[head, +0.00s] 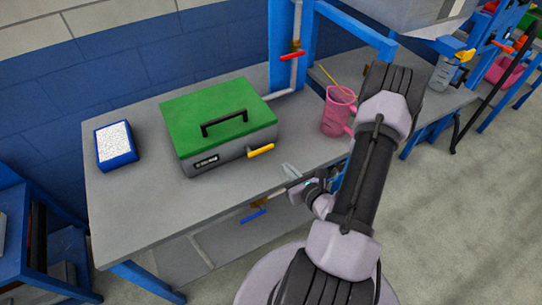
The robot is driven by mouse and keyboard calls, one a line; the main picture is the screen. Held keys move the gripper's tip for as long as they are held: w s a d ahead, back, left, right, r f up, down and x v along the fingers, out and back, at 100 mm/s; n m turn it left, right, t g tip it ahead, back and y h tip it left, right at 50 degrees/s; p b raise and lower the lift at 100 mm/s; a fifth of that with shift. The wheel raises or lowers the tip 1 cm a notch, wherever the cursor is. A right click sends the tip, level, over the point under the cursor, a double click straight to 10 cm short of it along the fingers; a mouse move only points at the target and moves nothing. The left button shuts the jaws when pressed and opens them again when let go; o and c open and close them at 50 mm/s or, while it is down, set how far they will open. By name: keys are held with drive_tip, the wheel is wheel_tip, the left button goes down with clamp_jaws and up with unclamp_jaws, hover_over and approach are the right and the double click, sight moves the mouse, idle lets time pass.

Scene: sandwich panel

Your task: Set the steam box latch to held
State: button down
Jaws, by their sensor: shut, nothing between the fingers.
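The steam box has a green lid (215,112) with a black handle and a grey body (205,160). It stands on the grey bench. Its lid is down. A yellow latch lever (261,150) sticks out from the right part of its front face and points right, slightly upward. My gripper (290,176) is at the bench's front edge, to the right of and nearer than the yellow latch lever, apart from it. It looks small and partly merged with the wrist; it is shut with nothing in it.
A blue-handled valve (252,216) sits below the bench edge. A red-handled valve (293,54) is on the pipe behind. A pink jug (338,112) stands to the right, close to my arm. A blue tray with white contents (116,144) is at left. The bench's front left (130,215) is clear.

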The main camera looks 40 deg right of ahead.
sight(273, 160)
drive_tip(key=b+x, duration=0.2)
drive_tip(key=x, duration=0.8)
drive_tip(key=shift+a, duration=0.1)
